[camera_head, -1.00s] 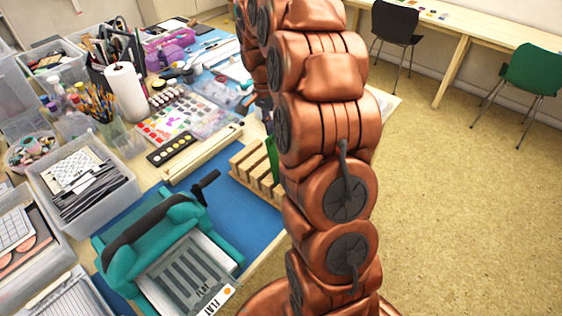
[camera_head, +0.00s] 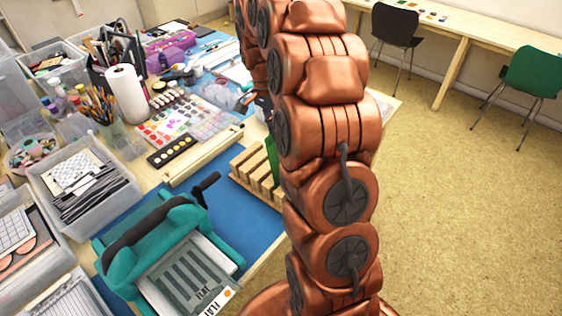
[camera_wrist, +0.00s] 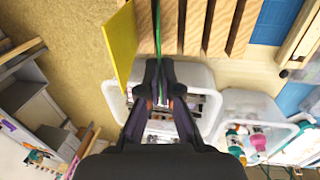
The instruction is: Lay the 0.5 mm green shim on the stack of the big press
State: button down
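The green shim (camera_head: 272,157) stands upright in the wooden slotted rack (camera_head: 246,172), partly hidden by my arm in the head view. In the wrist view the green shim (camera_wrist: 158,25) shows edge-on as a thin line running to my fingertips. My gripper (camera_wrist: 159,68) has its two fingers drawn close together, with the shim's edge between them. The head view hides the gripper. The big press (camera_head: 150,235) is teal with a dark handle. Its grey slotted plate (camera_head: 185,272), marked FLAT, lies in front at the lower left.
A yellow sheet (camera_wrist: 121,45) stands beside the gripper, left of the green shim. The rack's wooden bars (camera_wrist: 218,25) lie to the right. A blue mat (camera_head: 225,215) is between press and rack. Clear bins (camera_head: 85,185) and a paint tray (camera_head: 185,120) crowd the table.

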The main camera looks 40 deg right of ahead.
notch_tip(320, 180, up, 6)
jog(key=w, duration=0.1)
jog(key=shift+a+r, duration=0.15)
jog(key=shift+r, duration=0.05)
dwell(0.6)
jog(key=shift+w, duration=0.15)
jog(key=w+a+r+n+t+h+p, duration=0.1)
jog(key=w+a+n+p, duration=0.3)
jog(key=a+n, duration=0.3)
jog(key=w+a+r+n+t+p, duration=0.1)
jog(key=w+a+n+p, duration=0.3)
jog(key=a, duration=0.9)
jog(key=w+r+n, duration=0.1)
jog(key=w+n, duration=0.2)
jog(key=n, duration=0.1)
jog(key=shift+w+a+h, duration=0.2)
jog(key=shift+a+h, duration=0.1)
jog(key=shift+h, duration=0.1)
